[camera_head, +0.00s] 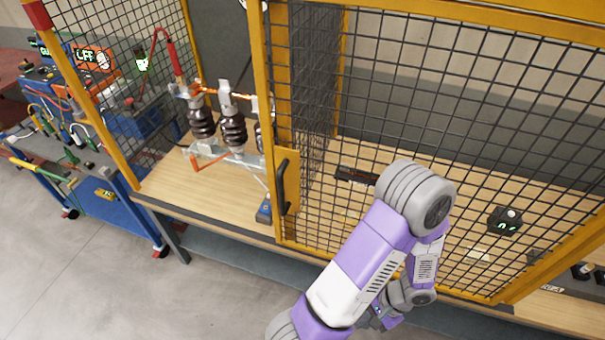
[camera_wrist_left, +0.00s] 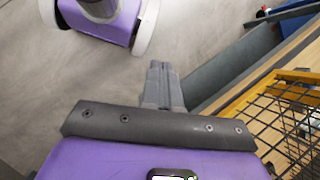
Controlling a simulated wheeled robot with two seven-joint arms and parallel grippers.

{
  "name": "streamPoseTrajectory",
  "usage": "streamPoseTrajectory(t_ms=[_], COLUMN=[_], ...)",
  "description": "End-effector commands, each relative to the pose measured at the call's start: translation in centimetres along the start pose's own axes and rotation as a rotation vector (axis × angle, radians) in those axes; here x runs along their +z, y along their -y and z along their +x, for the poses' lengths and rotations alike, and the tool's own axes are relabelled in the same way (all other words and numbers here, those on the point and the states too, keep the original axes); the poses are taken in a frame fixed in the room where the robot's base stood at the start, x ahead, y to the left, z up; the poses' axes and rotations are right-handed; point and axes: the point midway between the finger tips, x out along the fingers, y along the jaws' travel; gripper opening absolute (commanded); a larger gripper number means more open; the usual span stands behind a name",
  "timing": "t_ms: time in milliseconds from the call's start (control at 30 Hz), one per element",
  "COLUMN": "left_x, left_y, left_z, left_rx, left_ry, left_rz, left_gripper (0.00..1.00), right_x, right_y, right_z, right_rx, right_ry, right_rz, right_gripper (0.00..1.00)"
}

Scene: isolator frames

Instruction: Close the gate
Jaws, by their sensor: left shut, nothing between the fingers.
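The gate (camera_head: 278,120) is a yellow-framed panel of black mesh on the front of the cage, with a black handle (camera_head: 283,187) on a yellow plate at its left edge. An open gap lies between this edge and the left mesh panel (camera_head: 125,60). My left gripper (camera_head: 380,318) is low in the head view, partly hidden by its arm, in front of the bench and apart from the handle. The left wrist view shows its fingers (camera_wrist_left: 160,82) together and empty, with a yellow-edged mesh panel (camera_wrist_left: 285,110) to the right. My right gripper is not in view.
Brown insulators (camera_head: 232,128) stand on the wooden bench (camera_head: 155,190) in the gap. A small black device (camera_head: 505,220) lies behind the mesh. A blue cart (camera_head: 115,215) with instruments stands at left. The grey floor (camera_head: 80,285) at lower left is clear.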

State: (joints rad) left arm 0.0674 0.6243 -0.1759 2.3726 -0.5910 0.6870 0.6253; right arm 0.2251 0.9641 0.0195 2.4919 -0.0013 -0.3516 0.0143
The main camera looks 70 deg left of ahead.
Motion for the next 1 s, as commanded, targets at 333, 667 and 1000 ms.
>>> streamPoseTrajectory(t_ms=[333, 667, 1000], left_x=[6.2, 9.6, 11.1], left_y=[17.9, 22.9, 27.4], left_z=[-16.9, -23.4, -19.8], left_rx=[-0.697, -0.946, -0.947], left_ry=[-0.010, -0.063, -0.056], left_rz=[-0.456, -0.686, -0.688], left_gripper=[0.00, 0.00, 0.00], right_x=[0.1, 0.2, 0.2], right_y=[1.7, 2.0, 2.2], right_z=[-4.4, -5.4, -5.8], right_rx=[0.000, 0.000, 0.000], right_ry=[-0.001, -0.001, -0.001], right_rz=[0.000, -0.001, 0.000], right_gripper=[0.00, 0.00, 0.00])
